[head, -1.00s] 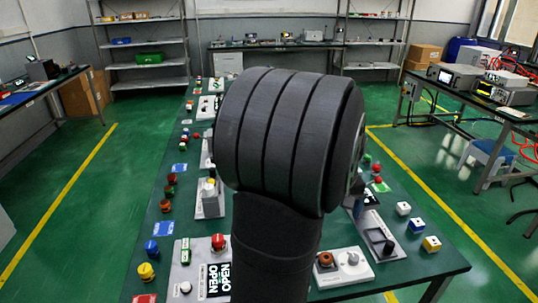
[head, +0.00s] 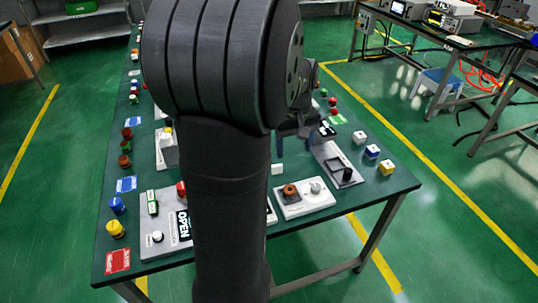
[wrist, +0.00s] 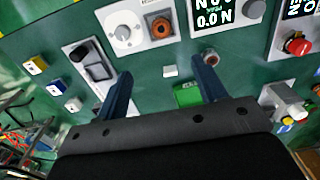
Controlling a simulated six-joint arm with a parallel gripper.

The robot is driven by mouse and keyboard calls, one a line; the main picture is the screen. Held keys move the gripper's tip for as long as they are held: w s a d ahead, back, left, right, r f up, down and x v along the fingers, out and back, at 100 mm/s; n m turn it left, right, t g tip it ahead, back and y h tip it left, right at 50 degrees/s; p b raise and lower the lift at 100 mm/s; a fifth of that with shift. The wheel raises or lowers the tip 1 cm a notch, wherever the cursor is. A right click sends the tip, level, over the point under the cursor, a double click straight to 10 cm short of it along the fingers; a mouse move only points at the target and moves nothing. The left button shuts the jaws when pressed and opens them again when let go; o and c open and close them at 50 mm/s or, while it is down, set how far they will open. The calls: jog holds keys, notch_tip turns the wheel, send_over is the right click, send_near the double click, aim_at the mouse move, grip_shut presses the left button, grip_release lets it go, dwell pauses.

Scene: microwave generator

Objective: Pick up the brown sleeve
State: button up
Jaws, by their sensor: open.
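My gripper (wrist: 162,68) is open in the wrist view, its two dark blue fingers apart with nothing held between them. An orange-brown ring-shaped piece (wrist: 160,26) sits on a white panel beyond the fingertips, beside a round knob (wrist: 124,32). It also shows in the head view (head: 290,191), on the panel near the table's front edge. A smaller brownish round piece (wrist: 211,57) stands close to the right fingertip in the wrist view. I cannot tell for sure which of the two is the brown sleeve. In the head view my arm hides much of the table's middle.
A grey slider panel (head: 338,165) and several small coloured-top blocks (head: 372,152) are to the right. The table's (head: 390,190) front right corner is bare.

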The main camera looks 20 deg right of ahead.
aim_at(291, 189)
jog(key=s+a+f+n+h, duration=0.1)
jog(key=a+n+h, duration=0.5)
jog(key=n, duration=1.4)
jog(key=shift+t+y, duration=0.3)
jog(key=shift+y, duration=0.5)
jog(key=x, duration=1.1)
jog(key=a+x, duration=0.1)
jog(key=x, duration=0.4)
jog(key=shift+d+f, duration=0.2)
jog(key=shift+f, duration=0.35)
jog(key=c, duration=1.1)
jog(key=shift+r, duration=0.1)
